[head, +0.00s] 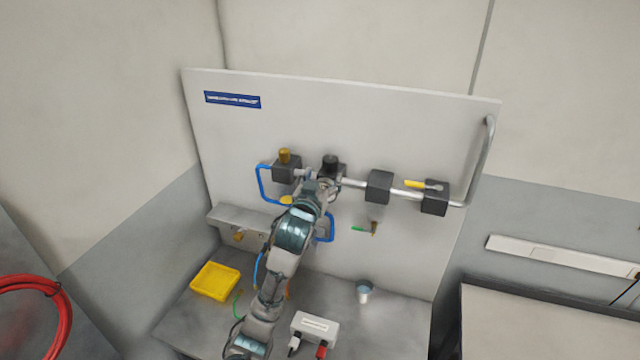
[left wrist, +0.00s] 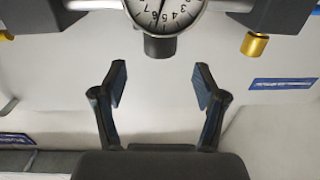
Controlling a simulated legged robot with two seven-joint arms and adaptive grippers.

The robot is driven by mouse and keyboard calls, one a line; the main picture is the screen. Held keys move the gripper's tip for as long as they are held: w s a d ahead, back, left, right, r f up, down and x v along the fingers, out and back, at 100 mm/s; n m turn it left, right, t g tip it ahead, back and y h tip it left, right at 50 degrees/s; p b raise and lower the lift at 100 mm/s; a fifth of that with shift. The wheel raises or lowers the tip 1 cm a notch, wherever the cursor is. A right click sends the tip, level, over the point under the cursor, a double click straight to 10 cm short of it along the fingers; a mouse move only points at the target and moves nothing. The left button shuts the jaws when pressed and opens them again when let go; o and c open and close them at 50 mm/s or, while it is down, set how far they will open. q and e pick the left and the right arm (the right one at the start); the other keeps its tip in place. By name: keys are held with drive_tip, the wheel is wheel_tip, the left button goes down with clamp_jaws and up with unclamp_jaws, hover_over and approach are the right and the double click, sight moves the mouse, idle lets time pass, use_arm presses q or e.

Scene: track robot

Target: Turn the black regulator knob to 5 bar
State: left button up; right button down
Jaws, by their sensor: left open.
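The black regulator knob (head: 331,163) sits on the pipe run on the upright panel, just beyond my left gripper (head: 318,187). In the left wrist view, the knob (left wrist: 160,47) lies between and ahead of the two open fingertips (left wrist: 160,84), apart from both. The round white pressure gauge (left wrist: 165,13) is directly beside the knob, cut off by the top edge and seen upside down. Its thin needle points among the digits near 6, but I cannot read it exactly. In the head view my gripper and wrist hide the gauge. My right gripper is not in view.
A block with a brass cap (head: 284,158) is left of the knob. A black filter block (head: 379,186) and a yellow-handled valve (head: 434,196) are to its right. A blue hose (head: 262,186) loops left. A yellow tray (head: 215,281) and a cup (head: 364,292) stand on the bench.

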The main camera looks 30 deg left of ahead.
use_arm(q)
drive_tip(key=v, duration=0.3)
drive_tip(key=shift+a+f, duration=0.1)
drive_tip(key=n+g+y+b, duration=0.2)
drive_tip(key=n+y+b, duration=0.2)
drive_tip(key=y+b, duration=0.1)
approach(331, 165)
drive_tip(key=p+x, duration=0.5)
drive_tip(key=x, duration=0.6)
drive_tip(key=shift+a, duration=0.1)
drive_tip(key=shift+w+a, duration=0.3)
drive_tip(key=shift+w, duration=0.3)
